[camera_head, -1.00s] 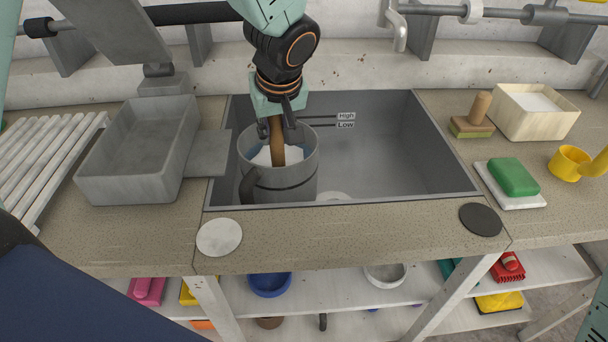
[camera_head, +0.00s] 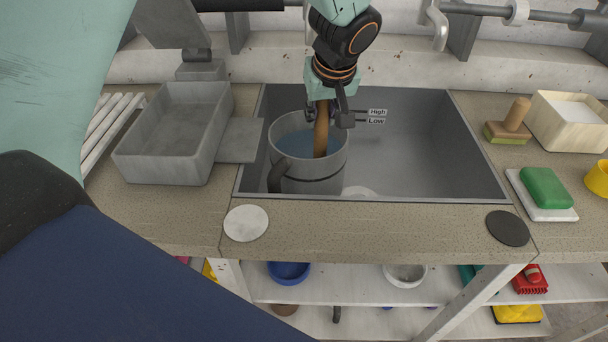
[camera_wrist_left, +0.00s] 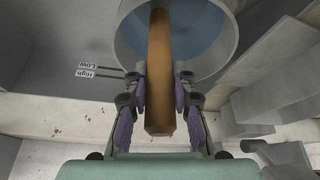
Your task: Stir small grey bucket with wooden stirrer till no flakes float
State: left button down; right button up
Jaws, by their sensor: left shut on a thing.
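The small grey bucket (camera_head: 312,183) stands upright in the left part of the sink, its dark handle toward the front left. Blue liquid (camera_head: 291,142) shows inside it, and I see no white flakes on the visible surface; part is hidden by the stirrer and bucket wall. My left gripper (camera_head: 329,113) is above the bucket's back rim, shut on the brown wooden stirrer (camera_head: 321,135), whose lower end goes into the liquid. The wrist view shows the stirrer (camera_wrist_left: 160,60) between the fingers (camera_wrist_left: 160,100) and the bucket (camera_wrist_left: 229,40) beyond. My right gripper is not in view.
The grey sink (camera_head: 420,150) has free room right of the bucket. A grey basin (camera_head: 150,168) stands to the left. A wooden-handled brush (camera_head: 508,125), a green soap block (camera_head: 545,187) and a wooden box (camera_head: 566,137) are at right. White and black discs lie along the front counter.

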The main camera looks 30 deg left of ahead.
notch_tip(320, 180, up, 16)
jog(key=p, duration=1.6)
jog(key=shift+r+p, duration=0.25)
jog(key=shift+p, duration=0.05)
